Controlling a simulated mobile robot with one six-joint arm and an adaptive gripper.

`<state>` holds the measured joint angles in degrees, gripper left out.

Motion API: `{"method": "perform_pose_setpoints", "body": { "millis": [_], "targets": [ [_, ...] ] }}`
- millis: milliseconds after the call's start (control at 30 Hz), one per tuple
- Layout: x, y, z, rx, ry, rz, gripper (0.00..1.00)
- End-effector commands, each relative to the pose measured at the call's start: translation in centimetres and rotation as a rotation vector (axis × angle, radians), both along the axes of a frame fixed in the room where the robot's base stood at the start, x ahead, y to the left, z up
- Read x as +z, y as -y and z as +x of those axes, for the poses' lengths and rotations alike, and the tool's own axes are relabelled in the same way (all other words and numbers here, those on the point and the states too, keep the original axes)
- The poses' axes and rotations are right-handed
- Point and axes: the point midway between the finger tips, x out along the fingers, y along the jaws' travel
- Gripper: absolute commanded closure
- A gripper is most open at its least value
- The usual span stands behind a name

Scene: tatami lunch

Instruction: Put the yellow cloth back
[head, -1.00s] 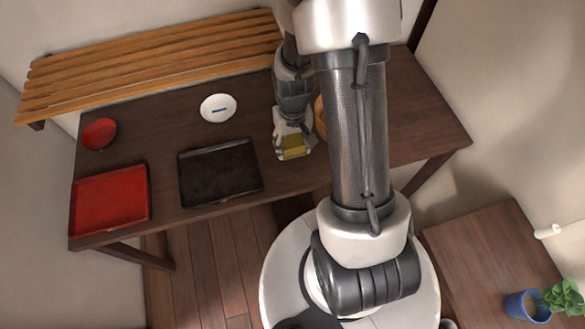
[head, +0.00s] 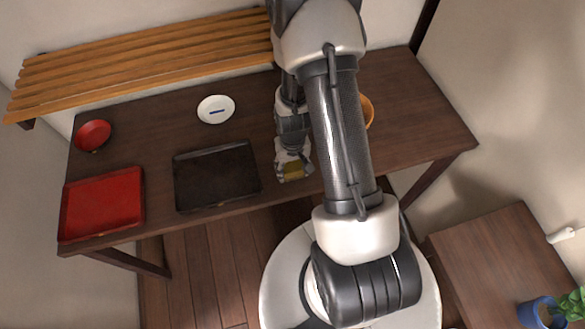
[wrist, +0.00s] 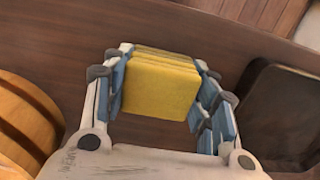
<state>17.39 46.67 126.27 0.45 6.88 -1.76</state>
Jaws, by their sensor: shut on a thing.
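The yellow cloth (wrist: 160,88) is a folded, layered square between the fingers of my gripper (wrist: 163,95) in the wrist view. My gripper is shut on it, with a finger at each side. In the head view the cloth (head: 293,172) shows at the tip of my gripper (head: 294,170), over the front part of the dark wooden table (head: 400,130), right of the black tray. I cannot tell whether the cloth touches the table.
A black tray (head: 215,178) and a red tray (head: 102,205) lie to the left. A red bowl (head: 93,134) and a white dish (head: 216,109) stand behind them. An orange round container (head: 367,110) is partly hidden by my arm. A slatted wooden shelf (head: 150,60) runs along the back.

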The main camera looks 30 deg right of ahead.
Motion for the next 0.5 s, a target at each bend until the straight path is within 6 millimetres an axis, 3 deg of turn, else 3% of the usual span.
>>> {"method": "perform_pose_setpoints", "body": {
  "millis": [200, 233, 500],
  "targets": [
    [-0.47, -0.01, -0.04, 0.000, -0.001, 0.000, 0.70],
    [-0.35, -0.01, -0.04, 0.000, -0.001, 0.000, 0.45],
    [-0.29, -0.01, -0.04, 0.000, -0.001, 0.000, 0.27]
  ]
}}
